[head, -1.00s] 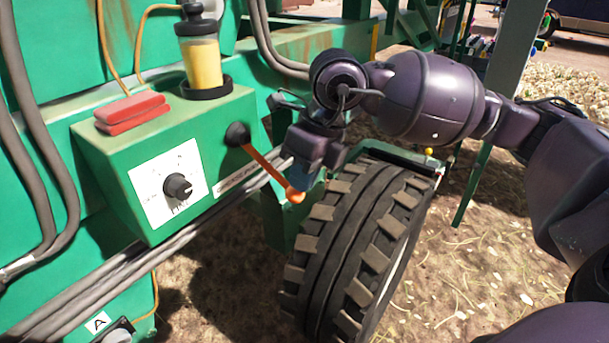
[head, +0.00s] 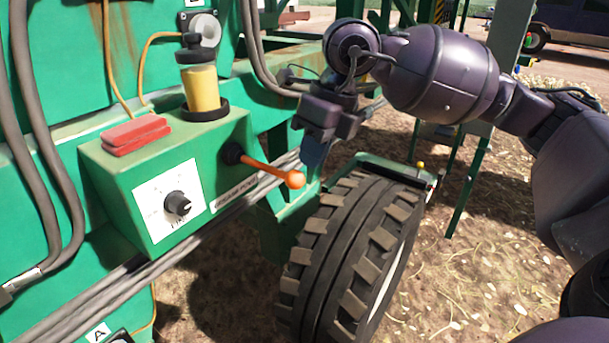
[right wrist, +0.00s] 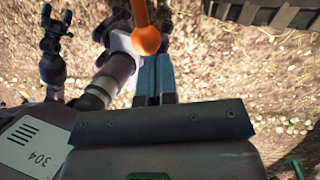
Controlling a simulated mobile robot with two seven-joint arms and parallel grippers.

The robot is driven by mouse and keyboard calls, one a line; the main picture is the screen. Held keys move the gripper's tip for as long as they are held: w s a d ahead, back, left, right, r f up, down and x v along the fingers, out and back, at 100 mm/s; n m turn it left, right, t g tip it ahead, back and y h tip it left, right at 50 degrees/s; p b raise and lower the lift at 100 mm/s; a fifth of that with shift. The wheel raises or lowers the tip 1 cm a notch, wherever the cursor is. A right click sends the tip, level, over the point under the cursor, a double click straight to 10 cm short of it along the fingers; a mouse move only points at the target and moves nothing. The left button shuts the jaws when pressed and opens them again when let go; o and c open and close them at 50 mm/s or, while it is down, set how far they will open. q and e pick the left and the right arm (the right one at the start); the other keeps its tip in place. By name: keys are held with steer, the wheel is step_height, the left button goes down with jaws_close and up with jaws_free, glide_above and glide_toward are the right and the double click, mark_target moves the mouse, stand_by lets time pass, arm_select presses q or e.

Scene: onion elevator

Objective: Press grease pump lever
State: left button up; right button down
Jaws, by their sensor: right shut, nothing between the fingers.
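The grease pump lever (head: 264,170) is an orange rod with a round orange knob (head: 295,180). It sticks out from a dark pivot on the side of the green pump box (head: 110,165) and slopes slightly down to the right. My right gripper (head: 312,156) is shut and empty, with its bluish fingertips just above and right of the knob. In the right wrist view the knob (right wrist: 146,40) is just beyond the shut fingertips (right wrist: 155,65); contact cannot be told. A dark gripper, apparently my left (right wrist: 56,30), is small at upper left there; its opening is unclear.
A large black tyre (head: 350,250) stands below and right of the lever. A yellow grease reservoir (head: 202,88) and a red block (head: 136,135) sit on the box, with a dial (head: 177,203) on its front. Cables (head: 70,308) run beneath.

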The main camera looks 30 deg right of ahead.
arm_select(q)
steer(key=shift+w+r, duration=0.3)
steer(key=shift+r, duration=0.05)
arm_select(e)
steer(key=shift+v, duration=2.65)
steer(key=shift+s, duration=0.2)
